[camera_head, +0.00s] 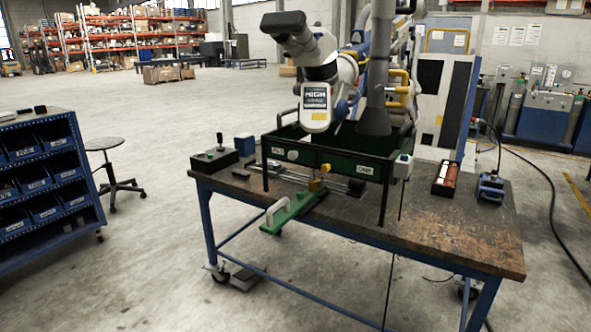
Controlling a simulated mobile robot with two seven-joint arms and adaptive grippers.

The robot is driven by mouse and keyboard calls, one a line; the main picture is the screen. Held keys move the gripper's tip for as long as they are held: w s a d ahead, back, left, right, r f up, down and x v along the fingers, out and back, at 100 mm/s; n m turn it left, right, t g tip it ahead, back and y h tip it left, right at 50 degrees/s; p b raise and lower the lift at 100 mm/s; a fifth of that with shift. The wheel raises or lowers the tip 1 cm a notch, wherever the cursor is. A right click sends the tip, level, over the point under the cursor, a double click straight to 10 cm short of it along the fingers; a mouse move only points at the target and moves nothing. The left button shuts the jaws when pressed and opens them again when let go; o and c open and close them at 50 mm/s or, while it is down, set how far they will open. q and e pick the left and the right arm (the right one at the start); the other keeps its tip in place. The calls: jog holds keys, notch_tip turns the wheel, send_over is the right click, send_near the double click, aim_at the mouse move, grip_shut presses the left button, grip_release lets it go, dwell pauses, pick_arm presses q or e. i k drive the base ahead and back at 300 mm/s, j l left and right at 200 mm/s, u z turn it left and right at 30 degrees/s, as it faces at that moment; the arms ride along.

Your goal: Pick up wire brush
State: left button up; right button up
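I cannot make out a wire brush for certain. The workbench (450,228) has a worn brown top and blue legs. A green piece with a pale upright handle (278,210) sits at its front edge, partly overhanging. A small dark item (241,173) lies near the bench's left end; it is too small to identify. A black open tray (447,179) at the right holds reddish and white cylindrical items. Neither of my grippers shows in the head view.
A microscope head (316,95) and a dark funnel-shaped nozzle (374,115) hang over the green framed box (340,165) on the bench. A control box with a joystick (214,159) and a blue device (490,188) flank it. Blue bin shelves and a stool stand left; floor in front is open.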

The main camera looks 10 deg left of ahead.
aim_at(238, 175)
jog(key=i+j+z, duration=0.1)
jog(key=i+j, duration=0.15)
jog(key=i+j+z, duration=0.15)
jog(key=j, duration=0.25)
jog(key=i+j+z, duration=0.1)
jog(key=i+j, duration=0.15)
jog(key=i+j+z, duration=0.1)
jog(key=j, duration=0.35)
jog(key=i+j+z, duration=0.1)
jog(key=i+j, duration=0.2)
jog(key=i+j+z, duration=0.15)
jog(key=j, duration=0.35)
